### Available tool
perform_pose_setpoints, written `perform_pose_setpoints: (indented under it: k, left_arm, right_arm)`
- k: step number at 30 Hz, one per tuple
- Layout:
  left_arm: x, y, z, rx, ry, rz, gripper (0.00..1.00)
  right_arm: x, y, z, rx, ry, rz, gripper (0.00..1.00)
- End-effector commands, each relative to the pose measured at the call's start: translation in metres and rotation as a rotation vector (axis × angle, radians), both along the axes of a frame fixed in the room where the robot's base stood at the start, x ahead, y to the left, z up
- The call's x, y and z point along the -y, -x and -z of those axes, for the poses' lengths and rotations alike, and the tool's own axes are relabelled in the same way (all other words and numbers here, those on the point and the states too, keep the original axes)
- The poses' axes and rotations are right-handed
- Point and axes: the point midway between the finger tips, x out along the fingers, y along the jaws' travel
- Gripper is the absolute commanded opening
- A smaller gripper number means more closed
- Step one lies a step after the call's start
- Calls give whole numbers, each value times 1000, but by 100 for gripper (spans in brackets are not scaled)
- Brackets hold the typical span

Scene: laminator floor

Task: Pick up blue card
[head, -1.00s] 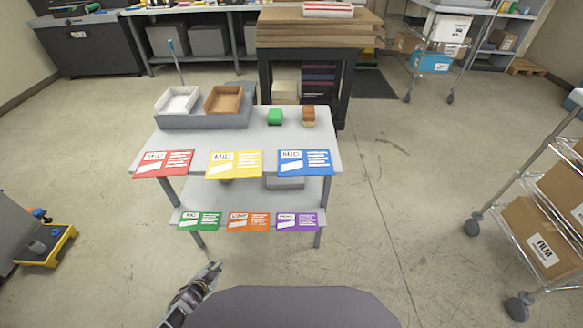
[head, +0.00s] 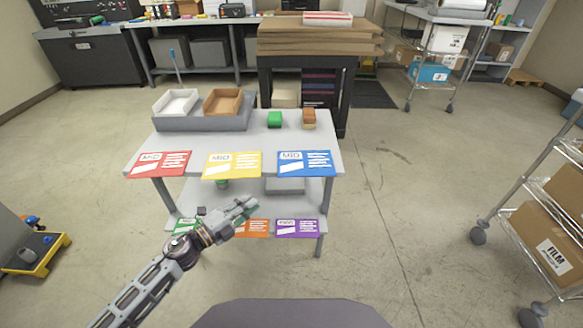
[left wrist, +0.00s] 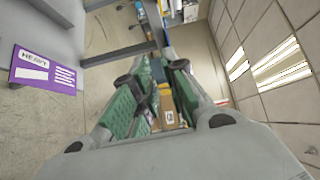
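The blue card (head: 306,163), marked MID, lies at the right end of the cart top's front edge and juts a little past it. My left gripper (head: 246,208) is in front of the cart, lower in the picture and left of the blue card, overlapping the lower row of cards. In the left wrist view its two green-padded fingers (left wrist: 156,58) stand apart with nothing held between them. The blue card is not clearly visible in that view. My right gripper is not in view.
The purple card (left wrist: 46,73) is on the lower shelf. A wire rack (head: 545,220) stands right; floor between is clear.

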Motion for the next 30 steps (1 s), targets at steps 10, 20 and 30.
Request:
perform_pose_setpoints:
  k: [10, 20, 30]
  left_arm:
    - [10, 7, -13, 41, -26, 39, 14]
    - [13, 3, -13, 40, -23, 37, 14]
    - [29, -14, -13, 40, -23, 38, 14]
  right_arm:
    - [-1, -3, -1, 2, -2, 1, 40]
    - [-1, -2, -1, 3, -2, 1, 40]
    - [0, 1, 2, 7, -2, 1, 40]
